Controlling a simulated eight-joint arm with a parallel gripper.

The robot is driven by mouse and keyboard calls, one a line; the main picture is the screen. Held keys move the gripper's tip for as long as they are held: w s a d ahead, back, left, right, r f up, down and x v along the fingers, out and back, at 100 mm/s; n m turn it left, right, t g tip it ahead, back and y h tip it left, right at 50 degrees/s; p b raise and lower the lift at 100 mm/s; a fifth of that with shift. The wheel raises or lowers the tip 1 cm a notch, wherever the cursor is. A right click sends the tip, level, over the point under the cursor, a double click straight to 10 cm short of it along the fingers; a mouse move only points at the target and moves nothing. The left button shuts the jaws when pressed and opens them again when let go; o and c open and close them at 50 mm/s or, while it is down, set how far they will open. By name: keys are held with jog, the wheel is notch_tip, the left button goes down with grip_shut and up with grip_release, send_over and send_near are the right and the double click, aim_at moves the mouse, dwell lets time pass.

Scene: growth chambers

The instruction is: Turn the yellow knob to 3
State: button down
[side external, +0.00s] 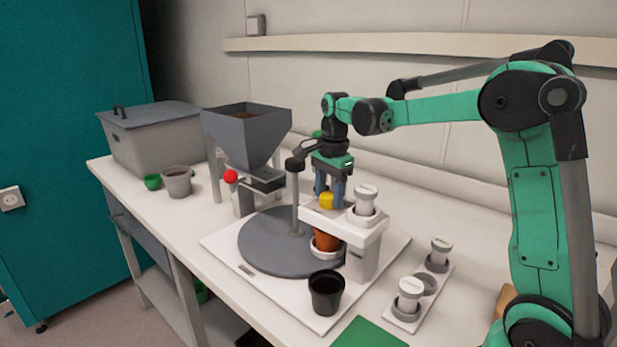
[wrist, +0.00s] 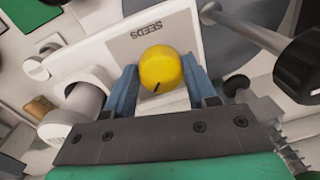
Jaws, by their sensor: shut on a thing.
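The yellow knob (wrist: 161,69) sits on top of the white dispenser head, beside a grey label reading SEEDS. A dark pointer mark shows on its edge facing my gripper in the wrist view. No number scale can be read in either view. My gripper (wrist: 161,85) points down over the knob, with one blue finger on each side, shut on it. In the side view my gripper (side external: 329,196) stands above the white head (side external: 362,233), and the knob (side external: 326,201) shows between and below the fingers.
A white capped jar (side external: 366,199) stands on the head close to my gripper. A grey post (side external: 294,195) rises on the other side. A terracotta pot (side external: 326,240) is under the head on the grey turntable (side external: 265,247). A black pot (side external: 326,291) stands in front.

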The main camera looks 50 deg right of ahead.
aim_at(330, 196)
dwell(0.4)
jog(key=shift+c, duration=1.4)
grip_release()
jog(key=shift+s+r, duration=0.15)
jog(key=shift+r, duration=2.7)
jog(key=shift+a, duration=0.1)
